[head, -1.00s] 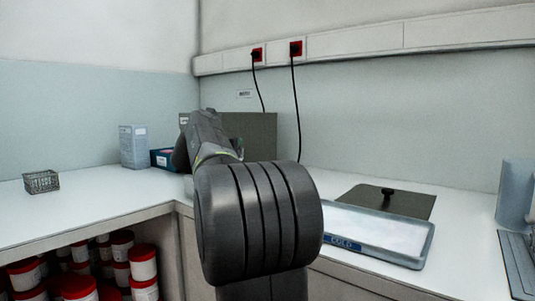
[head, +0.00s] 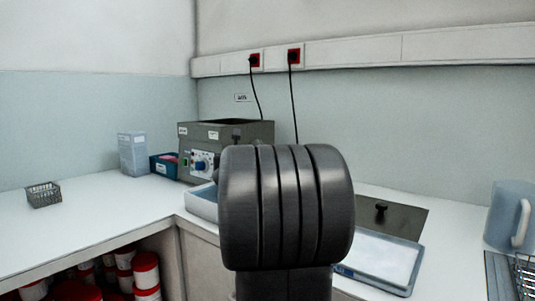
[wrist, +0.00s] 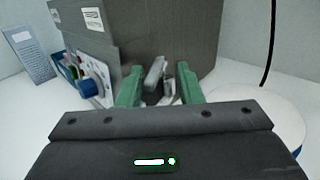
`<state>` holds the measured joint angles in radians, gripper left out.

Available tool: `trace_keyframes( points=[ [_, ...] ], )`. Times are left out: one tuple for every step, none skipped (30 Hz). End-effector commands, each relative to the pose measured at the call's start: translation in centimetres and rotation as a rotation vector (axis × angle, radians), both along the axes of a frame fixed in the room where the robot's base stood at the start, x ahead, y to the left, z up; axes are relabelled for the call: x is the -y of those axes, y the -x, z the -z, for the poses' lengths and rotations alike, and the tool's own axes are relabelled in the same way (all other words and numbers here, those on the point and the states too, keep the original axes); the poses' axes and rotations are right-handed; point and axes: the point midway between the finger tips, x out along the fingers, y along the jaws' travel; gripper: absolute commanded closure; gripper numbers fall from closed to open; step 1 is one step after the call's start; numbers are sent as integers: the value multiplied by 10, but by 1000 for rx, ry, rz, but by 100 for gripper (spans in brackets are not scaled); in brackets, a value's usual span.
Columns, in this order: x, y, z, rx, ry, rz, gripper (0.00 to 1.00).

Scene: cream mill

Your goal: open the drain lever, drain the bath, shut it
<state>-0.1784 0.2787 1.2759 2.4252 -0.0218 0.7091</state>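The bath (head: 240,133) is a dark grey box with an open top, standing on the counter in the back corner. Its front has a panel with a blue knob (head: 199,165), also visible in the wrist view (wrist: 88,88). In the wrist view, the grey drain lever (wrist: 153,76) stands at the bath's grey wall (wrist: 170,35), with a small metal piece beside it. My gripper (wrist: 158,80) has its green fingers apart, one on each side of the lever. I cannot tell whether either finger touches it. In the head view my arm hides the gripper and lever.
A round white vessel (wrist: 262,108) with a blue edge sits right of the gripper. A pale box (head: 133,154), a wire basket (head: 44,195), a dark plate with a knob (head: 400,212), a shallow tray (head: 378,258) and a jug (head: 508,215) stand on the counter.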

Motion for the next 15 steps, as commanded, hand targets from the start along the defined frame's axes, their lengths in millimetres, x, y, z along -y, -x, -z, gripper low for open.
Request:
trace_keyframes(
  points=[
    [1, -1, -6, -3, 0, -7, 67],
    [2, 0, -6, -2, 0, -13, 67],
    [2, 0, -6, -3, 1, -20, 67],
    [3, 0, -6, -2, -1, -26, 67],
    [3, -1, -6, -2, -1, -31, 67],
    [4, -1, -6, -1, 0, -38, 67],
    [4, -1, -6, -1, 0, -43, 67],
    [5, -1, -6, -1, -1, -49, 67],
    [5, -1, -6, -1, -1, -56, 67],
    [5, -1, -6, -1, 0, -62, 67],
    [5, -1, -6, -1, 0, -68, 67],
    [6, -1, -6, -2, -1, -75, 67],
    [6, -1, -6, -1, -1, -81, 67],
    [7, -1, -6, -2, -1, -86, 67],
    [8, -1, -6, -1, -1, -94, 67]
  ],
)
